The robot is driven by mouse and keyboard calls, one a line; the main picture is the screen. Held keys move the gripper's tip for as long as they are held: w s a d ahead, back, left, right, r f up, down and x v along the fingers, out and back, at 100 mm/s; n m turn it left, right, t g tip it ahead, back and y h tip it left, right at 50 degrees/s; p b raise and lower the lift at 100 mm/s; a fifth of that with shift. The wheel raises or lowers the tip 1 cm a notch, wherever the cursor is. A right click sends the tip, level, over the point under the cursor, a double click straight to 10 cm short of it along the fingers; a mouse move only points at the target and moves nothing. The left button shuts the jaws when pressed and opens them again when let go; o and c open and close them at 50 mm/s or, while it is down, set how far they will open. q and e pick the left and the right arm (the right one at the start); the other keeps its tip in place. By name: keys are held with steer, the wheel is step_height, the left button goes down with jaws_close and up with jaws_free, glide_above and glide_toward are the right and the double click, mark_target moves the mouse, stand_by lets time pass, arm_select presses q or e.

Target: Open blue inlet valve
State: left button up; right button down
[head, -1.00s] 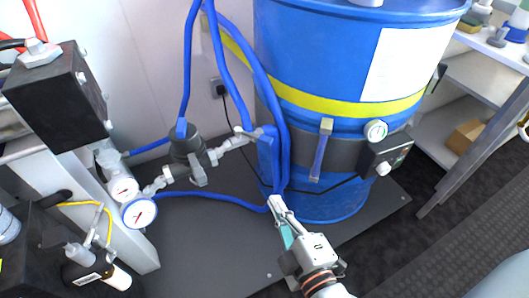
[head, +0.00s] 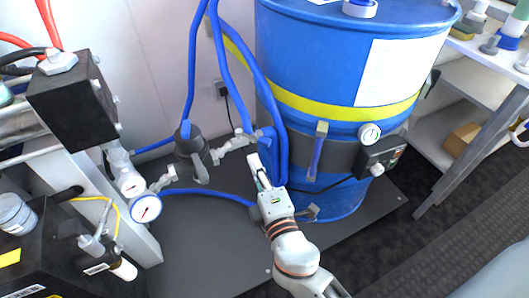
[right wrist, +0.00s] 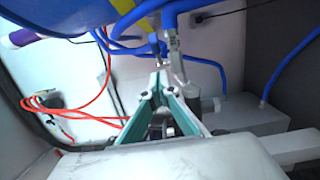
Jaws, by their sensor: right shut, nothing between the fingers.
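A grey valve fitting (head: 243,139) sits on the pipe run in front of the blue drum, with blue hoses beside it. A blue part (head: 268,141) adjoins its right end; I cannot tell whether it is the valve's handle. My right gripper (head: 256,163) is just below this fitting, fingers pointing up at it. Whether the fingertips touch it is unclear. In the right wrist view, the teal fingers (right wrist: 160,76) come together with nothing between them. A light-coloured fitting (right wrist: 174,48) with blue hose stands just beyond the tips. My left gripper is not in view.
The blue drum (head: 300,62) with a yellow band stands right of the pipes. A dark strainer body (head: 193,150) and gauges (head: 146,208) lie left. The dark base plate (head: 195,245) is clear in front.

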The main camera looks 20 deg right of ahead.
mark_target(258, 143)
steer(key=w+d, duration=0.2)
steer(key=shift+d, duration=0.35)
steer(key=shift+w+d, duration=0.15)
steer(key=shift+d, duration=0.05)
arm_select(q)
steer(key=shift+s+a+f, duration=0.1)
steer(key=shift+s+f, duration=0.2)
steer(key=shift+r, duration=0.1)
